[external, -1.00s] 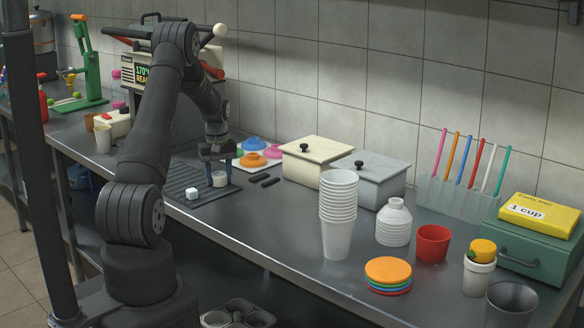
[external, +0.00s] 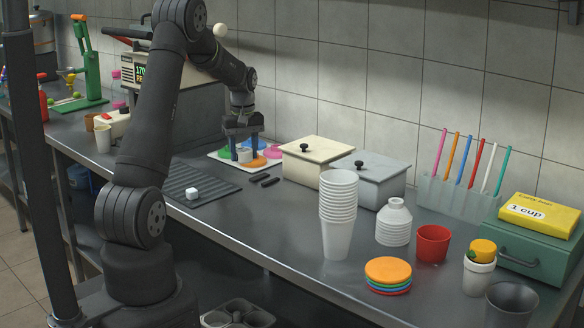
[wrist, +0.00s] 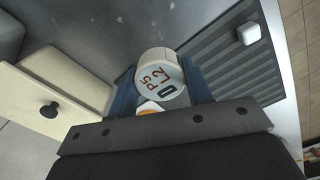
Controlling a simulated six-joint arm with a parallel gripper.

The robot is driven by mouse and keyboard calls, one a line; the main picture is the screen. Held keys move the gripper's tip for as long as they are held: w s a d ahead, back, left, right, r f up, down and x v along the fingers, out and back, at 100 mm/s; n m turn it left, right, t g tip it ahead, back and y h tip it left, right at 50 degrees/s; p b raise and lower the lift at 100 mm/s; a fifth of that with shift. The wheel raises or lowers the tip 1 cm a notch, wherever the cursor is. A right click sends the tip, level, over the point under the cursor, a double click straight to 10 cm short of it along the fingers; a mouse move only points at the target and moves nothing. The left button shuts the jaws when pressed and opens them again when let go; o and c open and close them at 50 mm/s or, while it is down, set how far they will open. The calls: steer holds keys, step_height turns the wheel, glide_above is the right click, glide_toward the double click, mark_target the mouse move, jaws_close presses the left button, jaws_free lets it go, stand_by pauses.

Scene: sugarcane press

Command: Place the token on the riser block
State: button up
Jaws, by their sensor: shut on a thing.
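My gripper (external: 243,157) is shut on a short white cylinder, the token (external: 243,155), its blue fingers on either side. In the wrist view the token (wrist: 160,75) shows a round face with reddish-brown markings and a dark slot, between the fingers. In the external view it is over the white tray of coloured discs (external: 212,155); I cannot tell its height above the tray. A small white cube (external: 192,193) sits on the dark grooved mat (external: 176,184) and shows in the wrist view (wrist: 249,33). I cannot tell for certain which thing is the riser block.
Two dark bars (external: 264,179) lie right of the mat. A cream lidded box (external: 312,165) and a grey lidded box (external: 378,187) stand to the right. Stacked cups (external: 337,230) and coloured discs (external: 388,285) are farther right.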

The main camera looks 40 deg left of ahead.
steer(key=shift+d+r, duration=0.15)
steer(key=shift+d, duration=0.1)
steer(key=w+d+r+m, duration=0.2)
steer(key=w+d+m, duration=0.1)
steer(key=d, duration=1.1)
steer(key=w+d+r+m, duration=0.2)
steer(key=w+d+m, duration=0.1)
steer(key=d, duration=1)
steer(key=w+d+r+m, duration=0.2)
steer(key=w+d+m, duration=0.1)
steer(key=d, duration=1.1)
steer(key=s+d+r+m, duration=0.25)
steer(key=s+d, duration=0.45)
steer(key=d, duration=0.5)
steer(key=s+d+r+m, duration=0.1)
steer(key=s+d+m, duration=0.35)
steer(key=d, duration=0.75)
steer(key=s+d+r+m, duration=0.1)
steer(key=s+d+r, duration=0.1)
steer(key=s+d, duration=0.8)
glide_above(484, 246)
step_height(484, 246, down, 7)
steer(key=shift+r, duration=0.1)
steer(key=shift+f, duration=2)
steer(key=shift+f, duration=0.15)
